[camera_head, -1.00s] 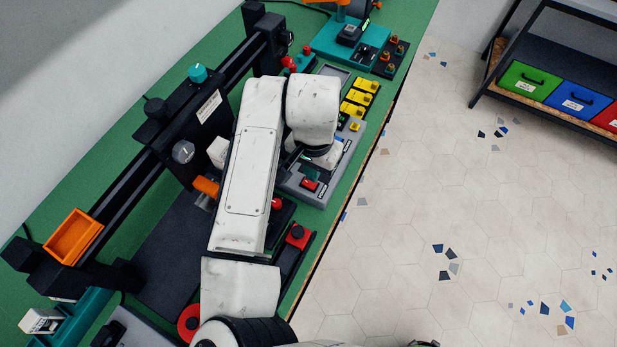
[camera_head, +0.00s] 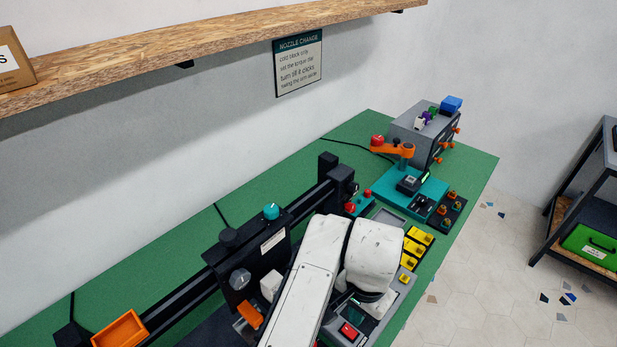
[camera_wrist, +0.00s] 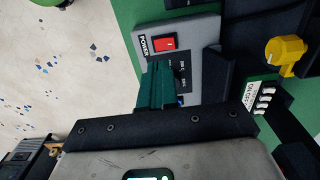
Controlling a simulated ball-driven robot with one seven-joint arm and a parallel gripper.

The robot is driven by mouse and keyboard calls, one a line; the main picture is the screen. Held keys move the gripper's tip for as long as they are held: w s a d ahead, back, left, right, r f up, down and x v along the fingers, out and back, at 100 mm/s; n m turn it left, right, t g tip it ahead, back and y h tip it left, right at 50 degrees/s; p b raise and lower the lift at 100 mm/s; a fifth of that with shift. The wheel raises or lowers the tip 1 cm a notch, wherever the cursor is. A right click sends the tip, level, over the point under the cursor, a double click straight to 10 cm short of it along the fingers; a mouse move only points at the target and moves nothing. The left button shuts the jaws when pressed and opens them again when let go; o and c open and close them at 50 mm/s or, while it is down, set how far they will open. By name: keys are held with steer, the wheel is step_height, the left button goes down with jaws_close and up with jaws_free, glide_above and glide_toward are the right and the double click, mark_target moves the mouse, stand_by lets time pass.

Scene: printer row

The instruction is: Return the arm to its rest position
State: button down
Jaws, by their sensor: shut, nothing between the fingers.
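My arm (camera_head: 310,285) is white and stretches out over the green bench, folded at the elbow (camera_head: 372,255). I cannot tell whether the fingertips touch the panel.
A black rail machine (camera_head: 250,262) with an orange tray (camera_head: 120,329) stands left of my arm. Yellow blocks (camera_head: 411,248) lie to its right. A wooden shelf (camera_head: 200,45) hangs above.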

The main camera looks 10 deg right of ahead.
steer(key=s+d+r+n+t+h+b, duration=0.1)
steer(key=d+n+t+h+b, duration=0.1)
steer(key=d, duration=0.9)
steer(key=d+r+n+t+h+b, duration=0.1)
steer(key=d+h, duration=0.2)
steer(key=d, duration=0.9)
steer(key=s+a+f+n+y, duration=0.1)
steer(key=s+a+f+n, duration=0.1)
steer(key=s+f, duration=0.3)
steer(key=s+a+f+n+g+y+b, duration=0.1)
steer(key=s+a+f+n+y, duration=0.1)
steer(key=s+a+f, duration=0.3)
steer(key=s+a+f+n+g+y+b, duration=0.1)
steer(key=s+a+f, duration=0.3)
steer(key=s, duration=0.6)
steer(key=shift+s+f+n+y, duration=0.25)
steer(key=shift+f+n+y, duration=0.15)
steer(key=shift+f+n, duration=0.5)
steer(key=shift+a, duration=0.1)
